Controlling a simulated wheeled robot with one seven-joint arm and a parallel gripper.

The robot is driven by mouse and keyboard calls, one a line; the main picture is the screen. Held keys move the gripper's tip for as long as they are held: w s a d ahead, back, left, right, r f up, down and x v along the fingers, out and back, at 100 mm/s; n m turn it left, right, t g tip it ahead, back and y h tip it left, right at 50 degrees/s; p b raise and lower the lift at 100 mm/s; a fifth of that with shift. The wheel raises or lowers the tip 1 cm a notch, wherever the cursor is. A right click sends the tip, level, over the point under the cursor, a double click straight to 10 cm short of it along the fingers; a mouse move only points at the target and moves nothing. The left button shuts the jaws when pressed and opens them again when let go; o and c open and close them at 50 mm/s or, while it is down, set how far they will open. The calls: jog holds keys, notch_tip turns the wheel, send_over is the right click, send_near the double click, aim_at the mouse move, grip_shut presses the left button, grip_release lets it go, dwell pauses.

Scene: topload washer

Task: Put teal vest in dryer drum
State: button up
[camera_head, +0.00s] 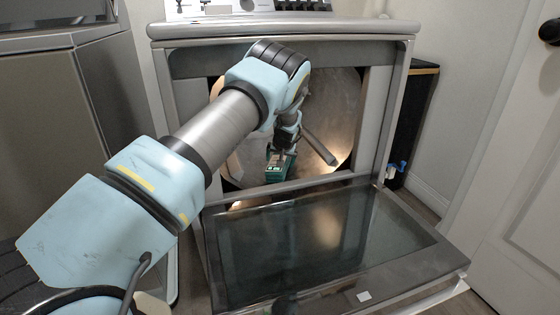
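The dryer drum (338,105) is the metal cavity behind the dryer's open front. My arm reaches through the opening from the left, and my gripper (283,153) is inside the drum, pointing down near its lower middle. A small dark teal thing with pale marks, which looks like the teal vest (277,170), is at the gripper's end, low in the drum. The fingertips are too small and covered to tell whether they are shut on it or whether it rests on the drum floor.
The dryer door (325,240) is folded down flat in front of the opening. A drum fin (319,149) is right of my gripper. Another appliance (55,110) stands at the left. A dark narrow unit (408,120) and a white door (525,170) are at the right.

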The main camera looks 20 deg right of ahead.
jog(key=p+v, duration=0.2)
jog(key=v, duration=0.8)
jog(key=shift+s+r, duration=0.2)
jog(key=shift+r, duration=0.15)
jog(key=shift+s, duration=0.1)
